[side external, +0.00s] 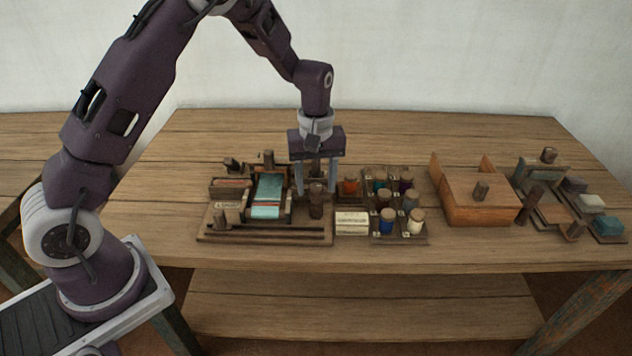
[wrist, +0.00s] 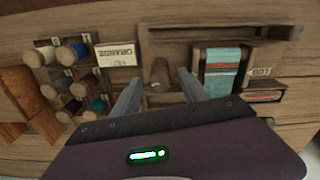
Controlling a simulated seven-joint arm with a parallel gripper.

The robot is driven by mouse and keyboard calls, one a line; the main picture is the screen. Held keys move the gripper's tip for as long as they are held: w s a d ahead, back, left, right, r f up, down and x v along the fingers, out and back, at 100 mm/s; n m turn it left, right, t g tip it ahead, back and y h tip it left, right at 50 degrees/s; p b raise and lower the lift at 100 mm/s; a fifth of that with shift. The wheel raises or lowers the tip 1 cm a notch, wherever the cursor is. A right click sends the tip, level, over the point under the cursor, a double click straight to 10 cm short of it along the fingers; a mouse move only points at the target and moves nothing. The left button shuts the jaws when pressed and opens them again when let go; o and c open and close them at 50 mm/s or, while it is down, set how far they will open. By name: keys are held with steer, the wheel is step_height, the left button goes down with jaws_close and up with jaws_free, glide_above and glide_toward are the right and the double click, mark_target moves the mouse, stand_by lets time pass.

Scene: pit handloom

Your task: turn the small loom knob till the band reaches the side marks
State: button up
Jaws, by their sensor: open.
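The small loom (side external: 210,237) stands on the table's left half, with a teal band (side external: 267,196) on its frame. The band also shows in the wrist view (wrist: 224,70), with red stripes across it. Side marks are too small to make out. A brown knob (side external: 316,207) stands at the loom's right side; it also shows in the wrist view (wrist: 159,72). My gripper (side external: 316,190) points down over the knob with its fingers apart. In the wrist view the knob shows between the fingertips, with a gap to each; I cannot tell their exact height beside it.
A rack of several thread spools (side external: 385,240) and a pale labelled block (side external: 352,223) stand close to the right of the loom. Farther right are a wooden box (side external: 478,206) and a stand with coloured blocks (side external: 607,225). The table's front strip is clear.

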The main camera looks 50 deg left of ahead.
jaws_close()
steer(key=shift+m, duration=0.3)
steer(key=m, duration=0.3)
steer(key=shift+m, duration=2.3)
jaws_free()
